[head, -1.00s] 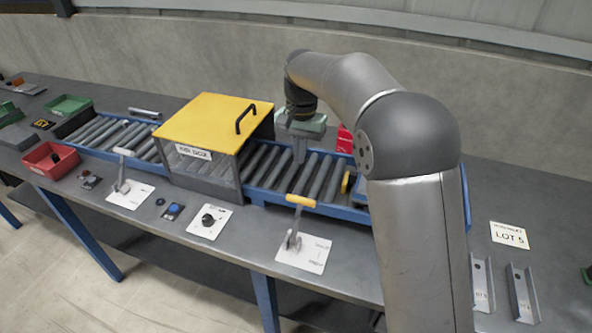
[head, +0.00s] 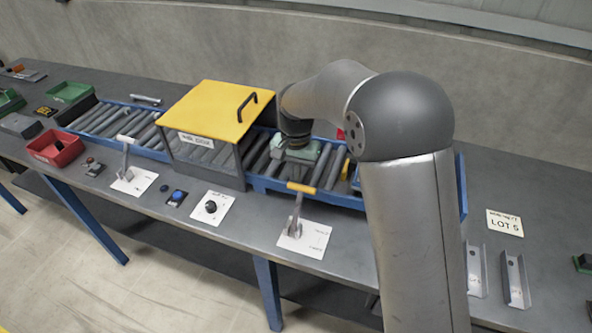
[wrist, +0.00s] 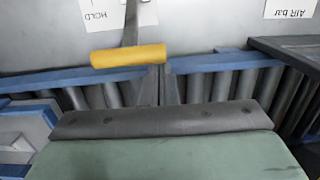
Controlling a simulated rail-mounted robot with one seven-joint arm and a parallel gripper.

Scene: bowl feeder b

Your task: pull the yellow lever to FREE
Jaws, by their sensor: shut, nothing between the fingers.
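The yellow lever (head: 301,187) has a yellow bar handle on a grey arm that stands up from a white plate (head: 313,238) at the bench front. In the wrist view its handle (wrist: 128,56) lies across the upper left, and the plate text beside it reads HOLD. My gripper (wrist: 161,82) shows its two fingers together, with nothing between them, just right of and below the handle's right end. In the head view the green gripper body is low over the rollers behind the lever, and the fingertips are hard to make out. I cannot tell whether they touch the handle.
A blue-railed roller conveyor (head: 330,200) runs behind the lever. A yellow-topped guard box (head: 212,112) stands to its left. A black knob on a white plate (head: 212,207) and another lever (head: 126,155) are farther left.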

